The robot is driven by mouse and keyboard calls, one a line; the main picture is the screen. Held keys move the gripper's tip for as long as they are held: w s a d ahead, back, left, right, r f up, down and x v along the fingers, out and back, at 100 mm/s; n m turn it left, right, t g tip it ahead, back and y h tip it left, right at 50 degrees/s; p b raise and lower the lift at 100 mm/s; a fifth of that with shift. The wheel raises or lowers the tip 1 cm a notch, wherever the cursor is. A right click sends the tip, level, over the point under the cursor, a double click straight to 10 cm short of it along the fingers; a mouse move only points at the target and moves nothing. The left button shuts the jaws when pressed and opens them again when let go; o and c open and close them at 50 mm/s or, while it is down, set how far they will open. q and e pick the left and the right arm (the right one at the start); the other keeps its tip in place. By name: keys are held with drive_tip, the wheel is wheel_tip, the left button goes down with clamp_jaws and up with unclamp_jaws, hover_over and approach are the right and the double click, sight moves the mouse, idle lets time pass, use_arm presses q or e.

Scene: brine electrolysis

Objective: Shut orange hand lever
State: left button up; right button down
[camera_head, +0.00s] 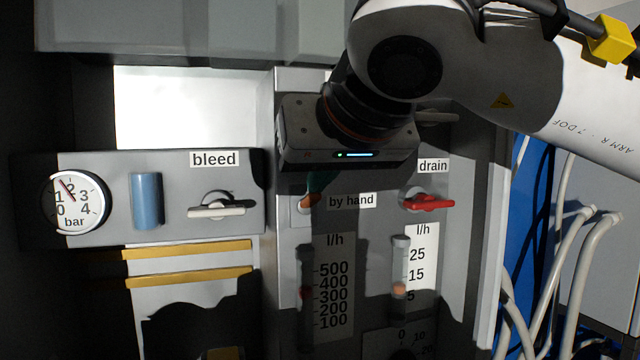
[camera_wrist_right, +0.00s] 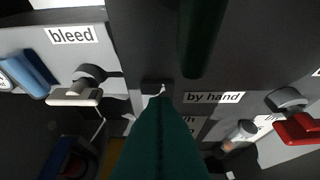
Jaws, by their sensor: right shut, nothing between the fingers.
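The orange hand lever (camera_head: 306,203) is on the grey panel just left of the "by hand" label (camera_head: 351,201). Only a small orange part shows; the rest is hidden behind my right gripper or in its shadow. My right gripper (camera_head: 319,184) is in front of the lever, its teal fingers pointing at the panel. It is shut with nothing held. In the right wrist view the dark green fingers (camera_wrist_right: 174,84) lie just left of the "by hand" label. I cannot tell if they touch the lever. My left gripper is not in view.
A red drain lever (camera_head: 429,203) is to the right and a white bleed lever (camera_head: 222,209) to the left. A pressure gauge (camera_head: 73,202) and blue cylinder (camera_head: 147,201) are farther left. Two flow tubes are below. Pale hoses (camera_head: 566,240) hang at the right.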

sight(314, 204)
drive_tip(key=f+t+b, duration=0.1)
drive_tip(key=t+b, duration=0.1)
drive_tip(key=b, duration=0.2)
drive_tip(key=f+t+y+b, duration=0.1)
drive_tip(key=t+b, duration=0.1)
drive_tip(key=b, duration=0.2)
drive_tip(key=s+f+t+y+b, duration=0.1)
drive_tip(key=b, duration=0.4)
drive_tip(key=shift+s+d+f+t, duration=0.1)
drive_tip(key=shift+d+f+t, duration=0.15)
drive_tip(key=shift+t, duration=0.15)
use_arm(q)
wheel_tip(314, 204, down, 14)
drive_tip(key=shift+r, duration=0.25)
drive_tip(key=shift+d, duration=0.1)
use_arm(e)
drive_tip(key=shift+s, duration=0.2)
